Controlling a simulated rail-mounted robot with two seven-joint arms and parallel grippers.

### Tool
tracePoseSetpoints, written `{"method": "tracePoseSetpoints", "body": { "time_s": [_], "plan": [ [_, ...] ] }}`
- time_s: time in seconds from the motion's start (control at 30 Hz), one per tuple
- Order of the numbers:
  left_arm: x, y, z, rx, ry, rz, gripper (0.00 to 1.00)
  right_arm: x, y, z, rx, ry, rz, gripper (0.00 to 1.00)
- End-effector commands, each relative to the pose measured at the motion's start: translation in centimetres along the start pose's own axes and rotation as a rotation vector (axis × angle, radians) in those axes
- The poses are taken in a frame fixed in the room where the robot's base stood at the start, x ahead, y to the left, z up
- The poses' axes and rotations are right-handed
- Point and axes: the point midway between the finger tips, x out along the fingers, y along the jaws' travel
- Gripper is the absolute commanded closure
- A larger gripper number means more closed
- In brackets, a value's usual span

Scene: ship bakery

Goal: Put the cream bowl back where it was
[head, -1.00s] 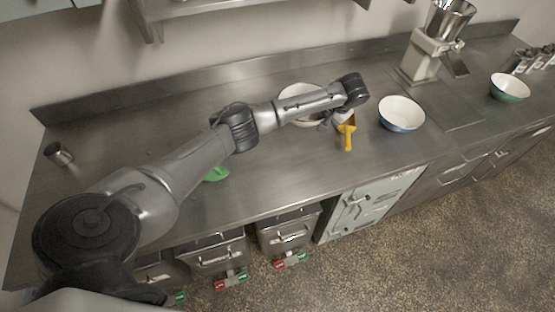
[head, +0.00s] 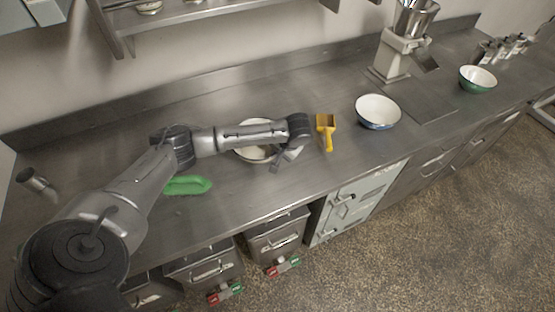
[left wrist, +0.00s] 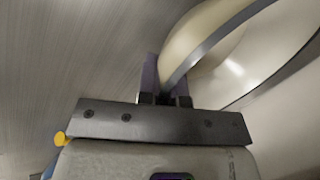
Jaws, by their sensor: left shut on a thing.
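The cream bowl (head: 257,155) is at the middle of the steel counter in the head view, partly hidden behind my left forearm. My left gripper (head: 279,160) is at its right side, shut on its rim. In the left wrist view, the gripper (left wrist: 165,82) has the rim of the cream bowl (left wrist: 200,32) between its fingers, and the bowl looks tilted there. I cannot tell whether the bowl touches the counter (head: 260,90). My right gripper is not in view.
A yellow scoop (head: 326,130) lies right of the bowl. Beyond it stand a blue-sided bowl (head: 378,112), a steel machine (head: 396,55) and a green bowl (head: 477,79). The counter behind the bowl is clear.

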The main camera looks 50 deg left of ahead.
Motion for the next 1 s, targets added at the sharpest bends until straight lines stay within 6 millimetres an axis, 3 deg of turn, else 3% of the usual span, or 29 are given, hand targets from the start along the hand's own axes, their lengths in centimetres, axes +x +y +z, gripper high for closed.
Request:
{"method": "tracePoseSetpoints", "body": {
  "time_s": [0.17, 0.47, 0.87, 0.9, 1.0],
  "plan": [
    [0.5, 0.1, 0.1, -0.001, 0.001, -0.001, 1.0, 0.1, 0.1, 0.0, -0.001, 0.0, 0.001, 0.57],
    [3.5, 1.5, 0.1, 0.0, 0.001, -0.003, 1.0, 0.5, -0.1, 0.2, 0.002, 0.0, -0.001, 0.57],
    [3.9, 1.6, 0.1, -0.001, 0.002, -0.002, 1.0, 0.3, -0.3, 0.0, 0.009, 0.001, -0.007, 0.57],
    [4.0, 1.7, 0.1, 0.0, 0.001, -0.002, 0.9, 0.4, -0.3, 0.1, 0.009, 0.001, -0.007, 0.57],
    [4.0, 1.7, 0.1, 0.0, 0.002, -0.002, 0.81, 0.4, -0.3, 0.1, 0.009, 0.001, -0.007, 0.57]
  ]
}}
